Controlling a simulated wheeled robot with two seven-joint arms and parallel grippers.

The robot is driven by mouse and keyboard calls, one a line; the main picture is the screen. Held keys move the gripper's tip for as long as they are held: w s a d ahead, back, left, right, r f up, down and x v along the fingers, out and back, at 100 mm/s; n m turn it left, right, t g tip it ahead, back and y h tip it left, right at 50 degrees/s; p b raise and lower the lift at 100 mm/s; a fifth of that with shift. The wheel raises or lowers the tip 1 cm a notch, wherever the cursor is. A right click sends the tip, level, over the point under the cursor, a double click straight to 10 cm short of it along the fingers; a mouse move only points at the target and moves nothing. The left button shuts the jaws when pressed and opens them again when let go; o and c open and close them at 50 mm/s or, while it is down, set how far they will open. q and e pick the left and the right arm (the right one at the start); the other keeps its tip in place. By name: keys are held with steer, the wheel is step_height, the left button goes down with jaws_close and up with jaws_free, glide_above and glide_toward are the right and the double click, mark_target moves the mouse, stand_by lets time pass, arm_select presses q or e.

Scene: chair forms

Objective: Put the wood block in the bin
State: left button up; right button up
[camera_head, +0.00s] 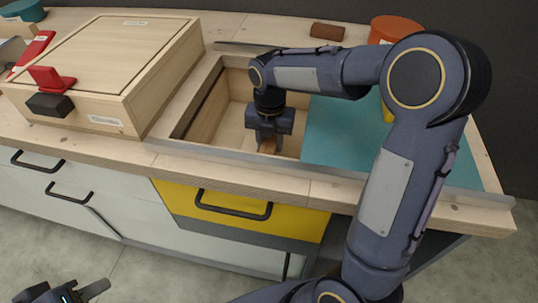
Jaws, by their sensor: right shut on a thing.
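My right gripper (269,137) points down into the open wooden bin (205,123), a compartment sunk in the counter. It is shut on a small brown wood block (268,146), mostly hidden by the fingers. The block is over the bin's floor near its front wall; I cannot tell whether it touches the floor. My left gripper (68,291) is low at the bottom left, in front of the cabinets. Its fingers look apart with nothing between them.
A teal panel (335,138) lies right of the bin. A wooden box with a red latch (52,79) stands left. A brown piece (327,31) and an orange round container (394,27) are at the back. Yellow drawer (240,205) below.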

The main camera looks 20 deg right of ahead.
mark_target(270, 153)
steer(key=shift+f+b, duration=0.75)
steer(key=shift+f, duration=1.6)
steer(key=shift+f, duration=0.15)
steer(key=o, duration=0.7)
steer(key=shift+o, duration=0.2)
step_height(270, 153, up, 12)
steer(key=p, duration=0.4)
steer(key=shift+r, duration=0.2)
